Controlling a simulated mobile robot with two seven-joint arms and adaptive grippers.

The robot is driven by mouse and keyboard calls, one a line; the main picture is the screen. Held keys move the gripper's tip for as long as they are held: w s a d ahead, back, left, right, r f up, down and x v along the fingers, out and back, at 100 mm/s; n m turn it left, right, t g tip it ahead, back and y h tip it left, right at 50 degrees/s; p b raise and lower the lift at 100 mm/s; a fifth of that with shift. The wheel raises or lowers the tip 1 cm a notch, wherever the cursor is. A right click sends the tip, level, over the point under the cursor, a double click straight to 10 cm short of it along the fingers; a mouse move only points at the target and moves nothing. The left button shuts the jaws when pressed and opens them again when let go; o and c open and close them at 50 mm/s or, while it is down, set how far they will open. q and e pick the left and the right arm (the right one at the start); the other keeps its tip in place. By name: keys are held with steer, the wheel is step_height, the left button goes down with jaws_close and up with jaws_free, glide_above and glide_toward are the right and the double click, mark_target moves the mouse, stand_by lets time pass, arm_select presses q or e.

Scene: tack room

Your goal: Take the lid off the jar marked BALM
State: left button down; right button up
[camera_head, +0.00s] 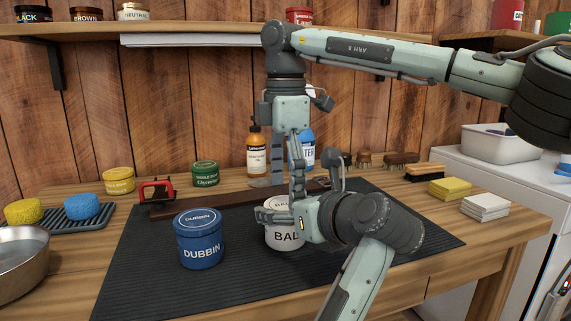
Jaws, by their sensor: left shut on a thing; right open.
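The white jar marked BALM (284,239) stands on the dark mat, its label partly covered. Its white lid (283,202) is on top, partly hidden by the grippers. My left gripper (275,214) comes in from the jar's right side and is shut on the jar near its top; I cannot tell exactly where its far finger touches. My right gripper (283,178) hangs pointing down above and behind the lid, open, with nothing seen between its fingers.
A blue DUBBIN jar (199,245) stands to the left on the mat (150,270). Behind are a brown strap (215,203), a red-handled tool (157,193), a brown bottle (257,150) and a blue-white bottle (308,150). Yellow (450,188) and white blocks (482,206) lie right.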

steer(key=shift+f, duration=0.85)
steer(key=shift+c, duration=0.6)
steer(key=c, duration=1.1)
steer(key=shift+o, duration=0.2)
steer(key=n, duration=0.4)
arm_select(q)
steer(key=shift+d, duration=0.1)
arm_select(e)
steer(key=shift+a, duration=0.15)
steer(key=o, duration=1.2)
steer(key=shift+o, duration=0.2)
steer(key=shift+r, duration=0.15)
